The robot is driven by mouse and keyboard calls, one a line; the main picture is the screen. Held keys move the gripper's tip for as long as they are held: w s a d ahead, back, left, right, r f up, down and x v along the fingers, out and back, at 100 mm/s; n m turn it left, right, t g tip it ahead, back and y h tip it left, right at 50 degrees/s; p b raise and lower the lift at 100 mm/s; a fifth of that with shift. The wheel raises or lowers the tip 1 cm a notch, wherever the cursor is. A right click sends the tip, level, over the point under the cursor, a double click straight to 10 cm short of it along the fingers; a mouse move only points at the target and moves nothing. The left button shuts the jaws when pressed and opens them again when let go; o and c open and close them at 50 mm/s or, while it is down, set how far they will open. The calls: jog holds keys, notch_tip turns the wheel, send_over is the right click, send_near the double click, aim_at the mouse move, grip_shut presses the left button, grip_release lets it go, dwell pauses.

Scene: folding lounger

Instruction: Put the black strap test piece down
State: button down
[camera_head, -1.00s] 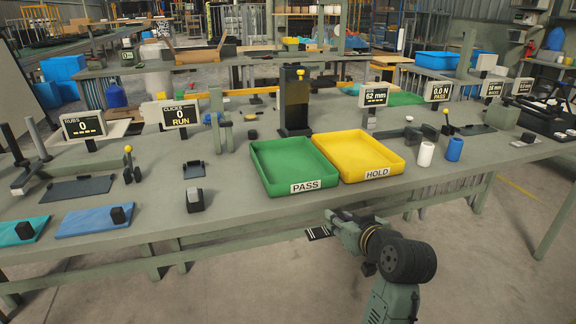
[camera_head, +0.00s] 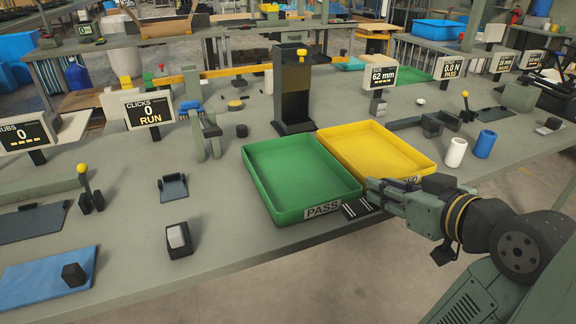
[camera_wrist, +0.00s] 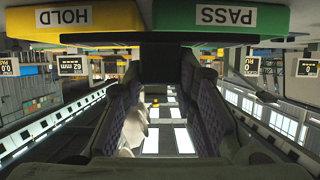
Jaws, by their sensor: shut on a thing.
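My gripper (camera_head: 374,195) is shut on the black strap test piece (camera_head: 357,209), a small dark flat piece with pale stripes. It is at the table's front edge, by the front right corner of the green PASS tray (camera_head: 262,207). I cannot tell whether the piece is over the table or touches anything. The yellow HOLD tray (camera_head: 408,153) is behind my gripper, which covers part of its label. In the wrist view, upside down, the PASS tray (camera_wrist: 265,18) and HOLD tray (camera_wrist: 45,30) fronts show at the top.
Both trays look empty. A tall black holder (camera_head: 293,88) stands behind them. White (camera_head: 455,153) and blue (camera_head: 484,144) cylinders stand to the right. A small black block with a pale top (camera_head: 178,238) and a blue mat (camera_head: 45,283) lie left.

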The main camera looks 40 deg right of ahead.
jog(key=p, duration=0.3)
send_over(308, 195)
jog(key=shift+s+d+f, duration=0.1)
jog(key=shift+s+f, duration=0.35)
jog(key=shift+f, duration=0.15)
jog(key=f, duration=0.3)
jog(key=shift+w, duration=0.35)
jog(key=shift+f, duration=0.3)
jog(key=shift+f, duration=0.1)
jog(key=shift+f, duration=0.15)
jog(key=c, duration=1.3)
grip_release()
